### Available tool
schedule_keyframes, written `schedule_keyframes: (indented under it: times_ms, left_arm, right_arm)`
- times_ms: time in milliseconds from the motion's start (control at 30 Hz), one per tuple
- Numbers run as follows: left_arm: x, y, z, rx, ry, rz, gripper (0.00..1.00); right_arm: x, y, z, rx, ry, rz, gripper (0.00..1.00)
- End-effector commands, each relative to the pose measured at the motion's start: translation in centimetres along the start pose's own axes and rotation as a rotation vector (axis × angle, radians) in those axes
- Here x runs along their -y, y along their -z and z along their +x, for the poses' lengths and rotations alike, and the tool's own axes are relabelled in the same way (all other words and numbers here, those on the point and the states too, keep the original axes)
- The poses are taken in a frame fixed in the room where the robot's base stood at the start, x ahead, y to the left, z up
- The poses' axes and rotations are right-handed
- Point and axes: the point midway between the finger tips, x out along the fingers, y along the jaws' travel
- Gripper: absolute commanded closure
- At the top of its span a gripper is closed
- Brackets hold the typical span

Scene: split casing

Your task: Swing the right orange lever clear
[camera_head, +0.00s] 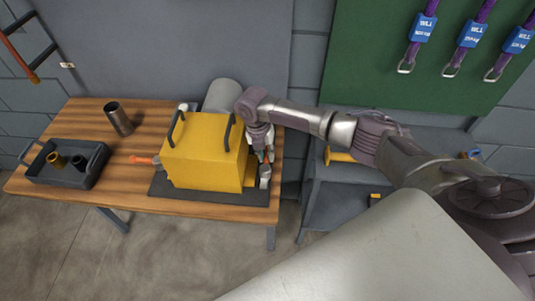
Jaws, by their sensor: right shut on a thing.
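A yellow casing (205,146) with two dark handles sits on a dark mat (195,194) on the wooden bench. The left orange lever (143,160) sticks out from its left side. My right gripper (263,153) is down at the casing's right side, with its arm reaching in from the right. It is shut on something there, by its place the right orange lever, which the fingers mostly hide. Metal hardware (265,174) shows just below the fingertips. My left gripper is not in view.
A grey cylinder (223,95) lies behind the casing. A dark cup (119,119) and a dark tray (71,180) with small parts stand at the left of the wooden bench (133,198). A grey shelf unit (338,211) stands right of the bench.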

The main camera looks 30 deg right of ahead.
Motion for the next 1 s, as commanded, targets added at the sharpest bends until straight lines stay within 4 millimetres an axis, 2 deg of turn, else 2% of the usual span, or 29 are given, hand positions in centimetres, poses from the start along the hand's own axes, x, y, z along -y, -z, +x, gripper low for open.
schedule_keyframes:
  times_ms: [567,600,700,733,1000]
  left_arm:
    - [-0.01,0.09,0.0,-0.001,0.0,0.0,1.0]
    - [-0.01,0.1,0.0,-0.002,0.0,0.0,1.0]
    - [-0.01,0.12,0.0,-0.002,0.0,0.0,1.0]
    - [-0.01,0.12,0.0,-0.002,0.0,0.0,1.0]
    - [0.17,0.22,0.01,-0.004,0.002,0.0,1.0]
  right_arm:
    - [-0.23,-0.06,-0.16,0.008,-0.002,-0.031,1.0]
    - [-0.23,-0.06,-0.16,0.008,-0.002,-0.031,0.74]
    - [-0.21,-0.04,-0.13,0.007,-0.002,-0.03,0.58]
    - [-0.2,-0.04,-0.12,0.007,-0.002,-0.03,0.55]
    - [-0.16,-0.01,-0.11,0.005,-0.001,-0.028,0.55]
